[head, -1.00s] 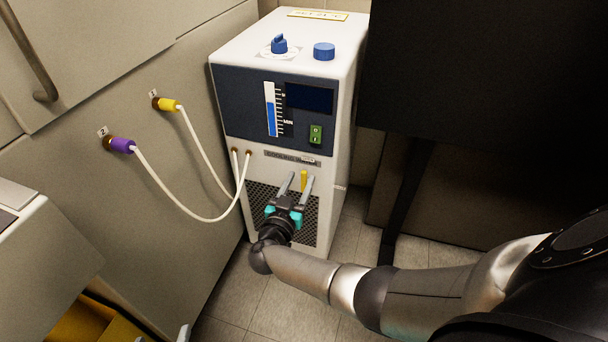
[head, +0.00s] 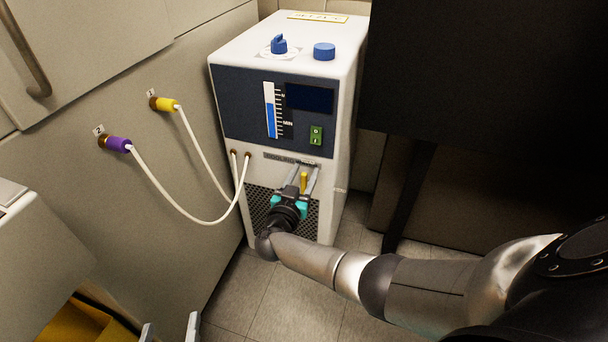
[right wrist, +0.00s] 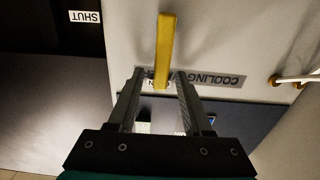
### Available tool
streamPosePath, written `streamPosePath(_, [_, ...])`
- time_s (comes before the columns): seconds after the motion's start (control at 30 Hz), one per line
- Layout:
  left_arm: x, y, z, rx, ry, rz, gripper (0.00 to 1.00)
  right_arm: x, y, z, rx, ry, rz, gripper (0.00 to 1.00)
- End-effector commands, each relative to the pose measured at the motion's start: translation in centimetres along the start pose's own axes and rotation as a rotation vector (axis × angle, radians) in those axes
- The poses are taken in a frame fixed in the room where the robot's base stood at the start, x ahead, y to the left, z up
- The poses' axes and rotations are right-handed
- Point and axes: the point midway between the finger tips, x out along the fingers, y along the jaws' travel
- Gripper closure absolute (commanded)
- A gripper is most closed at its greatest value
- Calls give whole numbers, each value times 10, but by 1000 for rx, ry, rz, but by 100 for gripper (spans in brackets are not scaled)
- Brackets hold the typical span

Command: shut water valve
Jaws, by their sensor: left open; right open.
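The water valve lever (head: 304,181) is a slim yellow bar on the lower front of the white cooling unit. It hangs straight down in the head view and also shows in the right wrist view (right wrist: 165,50). My right gripper (head: 306,168) is open at the unit's front, with one finger on each side of the lever. In the right wrist view my right gripper's fingertips (right wrist: 158,75) straddle one end of the lever, and I cannot tell whether either touches it. A SHUT label (right wrist: 84,17) shows upside down there. My left gripper (head: 170,331) is open and empty at the bottom edge.
The white cooling unit (head: 225,170) has blue knobs on top and a dark panel with a green switch (head: 316,135). Two white hoses run from it to yellow (head: 164,104) and purple (head: 118,144) wall fittings. A dark cabinet stands at right.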

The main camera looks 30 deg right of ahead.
Motion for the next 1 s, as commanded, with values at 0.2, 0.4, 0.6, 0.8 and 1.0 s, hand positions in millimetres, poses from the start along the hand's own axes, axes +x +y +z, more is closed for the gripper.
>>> streamPosePath(0.2, [0,0,0,0,-1,0,20,0,0,0,0,0,0,69])
streamPosePath(0.4, [0,0,1,1,-2,0,20,0,0,0,0,0,1,92])
streamPosePath(0.6, [0,0,1,1,-3,0,20,0,0,0,0,0,1,100])
streamPosePath(0.8, [0,0,1,1,-3,0,20,0,0,0,0,0,1,100])
streamPosePath(1.0, [0,0,1,2,-10,-1,20,0,1,0,10,-2,1,100])
